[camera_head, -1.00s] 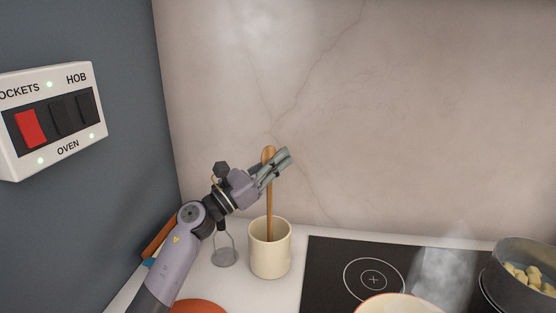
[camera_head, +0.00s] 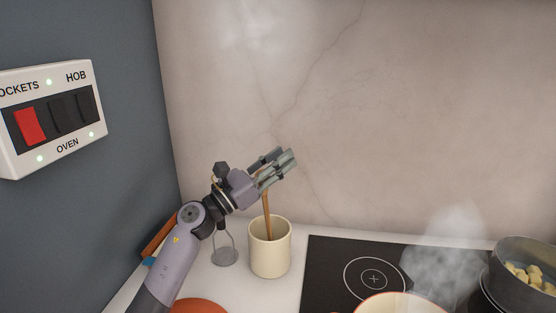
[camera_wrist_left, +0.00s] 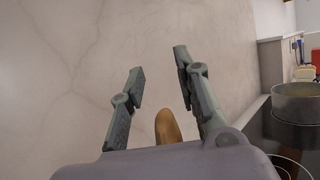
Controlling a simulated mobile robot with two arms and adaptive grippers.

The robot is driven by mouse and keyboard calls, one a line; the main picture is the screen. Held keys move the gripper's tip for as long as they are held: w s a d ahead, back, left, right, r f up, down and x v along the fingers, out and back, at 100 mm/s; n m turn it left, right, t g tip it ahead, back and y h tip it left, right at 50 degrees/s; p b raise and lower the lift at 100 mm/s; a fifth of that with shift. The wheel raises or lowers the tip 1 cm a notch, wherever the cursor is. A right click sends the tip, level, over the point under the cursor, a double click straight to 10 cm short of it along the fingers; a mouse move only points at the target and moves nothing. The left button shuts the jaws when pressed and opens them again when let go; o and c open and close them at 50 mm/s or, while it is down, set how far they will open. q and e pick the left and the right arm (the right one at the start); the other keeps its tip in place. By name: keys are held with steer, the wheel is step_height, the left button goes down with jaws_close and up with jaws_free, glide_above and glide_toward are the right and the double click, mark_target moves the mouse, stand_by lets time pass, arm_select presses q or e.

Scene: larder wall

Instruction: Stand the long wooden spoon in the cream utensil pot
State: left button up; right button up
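The cream utensil pot (camera_head: 270,254) stands upright on the worktop, left of the hob. The long wooden spoon (camera_head: 267,218) stands in it, leaning slightly, with its lower end hidden inside the pot. My left gripper (camera_head: 280,161) is above the pot, its fingers spread apart, and hides the spoon's top in the head view. In the left wrist view the spoon's rounded end (camera_wrist_left: 168,127) shows below and between the open fingers of the left gripper (camera_wrist_left: 158,75), with a gap on each side. My right gripper is not in view.
A black hob (camera_head: 330,265) lies right of the pot, with a steaming pan (camera_head: 400,303) at the front and a pot of pale chunks (camera_head: 525,278) at right. A glass-like item (camera_head: 224,250) stands close left of the pot. A switch panel (camera_head: 55,120) is on the left wall.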

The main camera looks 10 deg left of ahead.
arm_select(q)
steer(key=v, duration=1.2)
stand_by(0.6)
